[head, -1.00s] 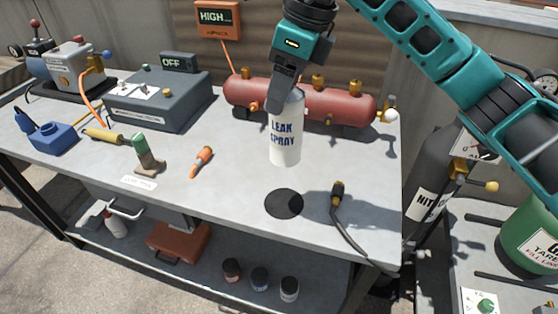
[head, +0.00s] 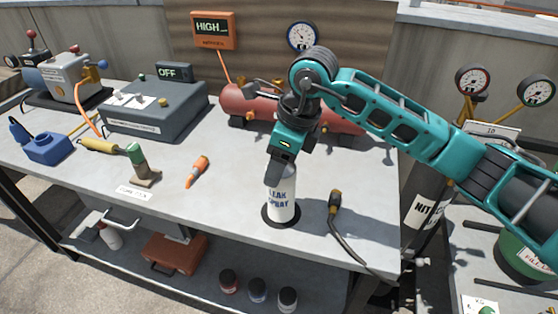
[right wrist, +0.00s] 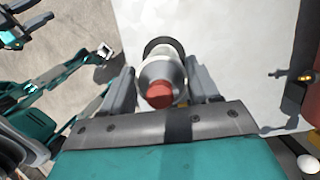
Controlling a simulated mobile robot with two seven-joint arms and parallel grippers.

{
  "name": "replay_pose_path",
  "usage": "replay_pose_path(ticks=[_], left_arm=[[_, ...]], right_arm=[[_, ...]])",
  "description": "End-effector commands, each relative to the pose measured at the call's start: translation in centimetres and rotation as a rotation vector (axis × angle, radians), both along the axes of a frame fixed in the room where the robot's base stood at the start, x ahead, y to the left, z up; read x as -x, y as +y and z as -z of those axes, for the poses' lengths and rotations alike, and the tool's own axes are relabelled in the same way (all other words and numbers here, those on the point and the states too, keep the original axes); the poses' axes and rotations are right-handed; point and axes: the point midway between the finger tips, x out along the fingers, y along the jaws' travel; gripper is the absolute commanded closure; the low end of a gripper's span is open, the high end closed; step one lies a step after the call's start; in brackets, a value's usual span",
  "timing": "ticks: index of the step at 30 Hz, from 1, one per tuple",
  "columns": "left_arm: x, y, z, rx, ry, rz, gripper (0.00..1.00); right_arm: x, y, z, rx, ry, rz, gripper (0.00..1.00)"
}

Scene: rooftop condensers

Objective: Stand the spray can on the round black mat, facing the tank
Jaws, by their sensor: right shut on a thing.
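The lettering is towards the head camera, on the side away from the red tank (head: 346,125). My right gripper (head: 280,178) is shut around the can's upper part from above. In the right wrist view, the can's red top (right wrist: 159,94) sits between the fingers and the dark mat (right wrist: 164,42) shows behind it. Part of my left gripper (right wrist: 30,22) seems to show there, its jaws unclear.
A hose with a brass end (head: 335,203) lies right of the mat. A grey "OFF" box (head: 155,110) stands behind. The bench's front edge is close to the mat.

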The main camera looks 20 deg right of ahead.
Motion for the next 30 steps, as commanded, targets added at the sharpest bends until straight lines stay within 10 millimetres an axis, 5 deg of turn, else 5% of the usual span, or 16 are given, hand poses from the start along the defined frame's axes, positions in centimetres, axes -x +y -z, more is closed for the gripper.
replay_pose_path(ticks=[7,8,15,24,30], left_arm=[[0.2,0.0,0.6,0.0,0.007,0.0,0.57],[0.3,0.0,0.5,0.001,0.008,0.0,0.57],[0.2,-0.1,0.4,0.001,0.009,0.0,0.57],[0.2,-0.1,0.0,0.002,0.006,0.001,0.57],[0.1,-0.1,-0.2,0.002,-0.002,0.001,0.57]], right_arm=[[-0.1,0.0,0.3,-0.001,-0.003,0.001,1.0],[0.0,0.0,0.3,0.001,-0.001,0.0,0.38],[0.0,0.0,0.2,0.0,0.0,0.001,0.15],[0.0,0.0,-0.1,0.0,0.0,0.001,0.14],[0.2,-0.6,-2.8,0.0,-0.005,0.003,0.14]])
